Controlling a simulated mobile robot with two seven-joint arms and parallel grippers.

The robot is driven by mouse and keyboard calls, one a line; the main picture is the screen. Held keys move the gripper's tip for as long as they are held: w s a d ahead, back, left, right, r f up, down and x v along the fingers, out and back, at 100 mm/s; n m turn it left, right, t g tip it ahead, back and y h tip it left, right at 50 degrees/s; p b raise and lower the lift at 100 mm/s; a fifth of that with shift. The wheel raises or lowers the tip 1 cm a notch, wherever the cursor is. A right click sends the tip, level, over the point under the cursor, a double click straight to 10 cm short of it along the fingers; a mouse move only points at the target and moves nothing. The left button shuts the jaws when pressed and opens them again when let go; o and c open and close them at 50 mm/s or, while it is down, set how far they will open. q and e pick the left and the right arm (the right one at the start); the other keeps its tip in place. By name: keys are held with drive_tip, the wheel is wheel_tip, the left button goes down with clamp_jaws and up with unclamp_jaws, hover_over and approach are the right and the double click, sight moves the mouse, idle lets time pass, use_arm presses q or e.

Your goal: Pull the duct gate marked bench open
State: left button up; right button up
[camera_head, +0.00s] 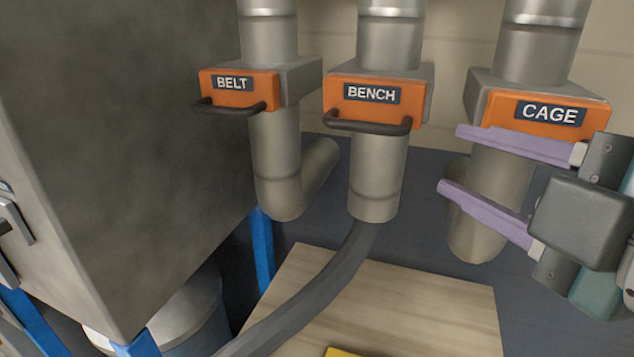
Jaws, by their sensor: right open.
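The duct gate marked BENCH (374,101) is an orange-fronted slide in a grey housing on the middle metal duct. Its dark bar handle (367,125) runs along the lower front edge, clear of any gripper. The orange front sits close against its housing. My right gripper (448,159) comes in from the right with two lilac fingers spread wide and nothing between them. It is to the right of the bench handle, in front of the duct below the cage gate, and apart from the bench gate. My left gripper is not in this view.
The gate marked BELT (236,89), with a similar handle, is to the left. The gate marked CAGE (549,113) is to the right, its lower part hidden by my gripper. A large grey cabinet (110,130) fills the left. A hose (320,292) hangs over a wooden top (430,310).

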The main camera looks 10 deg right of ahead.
sight(371, 131)
drive_tip(key=w+a+n+t+y, duration=0.1)
drive_tip(key=w+n, duration=0.1)
drive_tip(key=w, duration=0.1)
drive_tip(key=w+a+n+t+y+b, duration=0.1)
drive_tip(key=w+a+n, duration=0.1)
drive_tip(key=w, duration=0.1)
drive_tip(key=w+a+n+t+y, duration=0.1)
drive_tip(key=w+a+n, duration=0.1)
drive_tip(key=w, duration=0.1)
drive_tip(key=shift+r+n+b, duration=0.1)
drive_tip(key=shift+n+b, duration=0.2)
drive_tip(key=shift+n, duration=0.1)
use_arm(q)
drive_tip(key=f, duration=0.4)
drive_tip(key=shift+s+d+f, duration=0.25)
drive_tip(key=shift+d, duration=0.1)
use_arm(e)
drive_tip(key=shift+w, duration=0.4)
drive_tip(key=shift+c, duration=0.3)
clamp_jaws()
